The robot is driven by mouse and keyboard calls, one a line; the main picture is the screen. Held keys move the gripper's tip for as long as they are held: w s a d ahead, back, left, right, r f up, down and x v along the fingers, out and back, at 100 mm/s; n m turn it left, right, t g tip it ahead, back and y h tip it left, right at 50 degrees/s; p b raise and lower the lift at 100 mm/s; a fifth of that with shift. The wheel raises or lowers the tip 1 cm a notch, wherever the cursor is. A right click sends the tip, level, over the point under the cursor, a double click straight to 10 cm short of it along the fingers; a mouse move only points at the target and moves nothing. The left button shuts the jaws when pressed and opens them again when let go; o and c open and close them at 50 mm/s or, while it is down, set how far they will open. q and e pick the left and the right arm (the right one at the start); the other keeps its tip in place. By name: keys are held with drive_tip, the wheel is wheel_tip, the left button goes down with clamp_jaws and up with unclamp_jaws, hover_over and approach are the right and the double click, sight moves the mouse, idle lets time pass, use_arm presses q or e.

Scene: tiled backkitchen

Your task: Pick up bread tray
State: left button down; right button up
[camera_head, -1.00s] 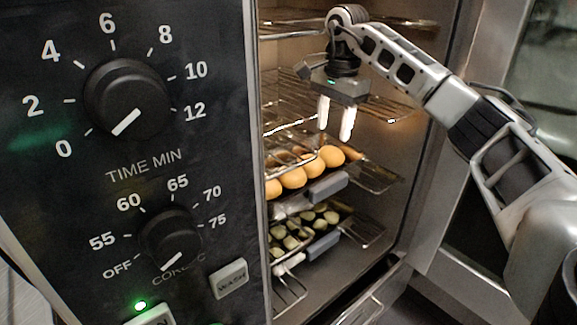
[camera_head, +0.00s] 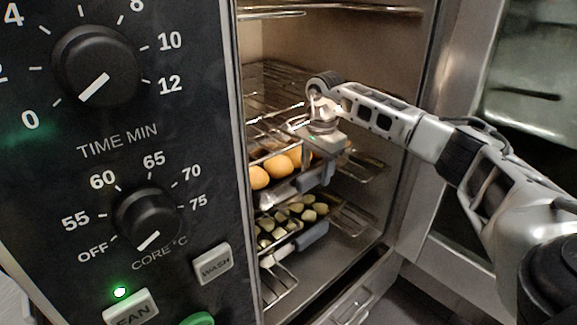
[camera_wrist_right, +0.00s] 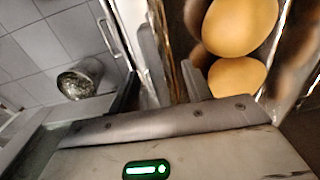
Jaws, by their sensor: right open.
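The bread tray (camera_head: 314,180) sits on a rack inside the open oven, with round golden rolls (camera_head: 278,165) on it and a grey handle block at its front. My right gripper (camera_head: 319,166) is at the tray's front end, pointing down by the handle, its fingers hard to make out against it. In the right wrist view the gripper (camera_wrist_right: 172,75) is open, its two grey fingers on either side of the tray's front edge; two rolls (camera_wrist_right: 240,28) lie just beyond. I cannot tell whether the fingers touch the tray. My left gripper is not in view.
A second tray (camera_head: 312,236) with green vegetable pieces stands on the rack just below. Empty wire racks (camera_head: 285,80) are above. The oven's control panel (camera_head: 130,170) closes off the left side. The right wrist view shows a metal pot (camera_wrist_right: 80,78) by a tiled surface.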

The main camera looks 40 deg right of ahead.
drive_tip(key=shift+f, duration=0.25)
clamp_jaws()
drive_tip(key=shift+r, duration=0.1)
drive_tip(key=shift+w+r, duration=0.1)
drive_tip(key=shift+r, duration=0.05)
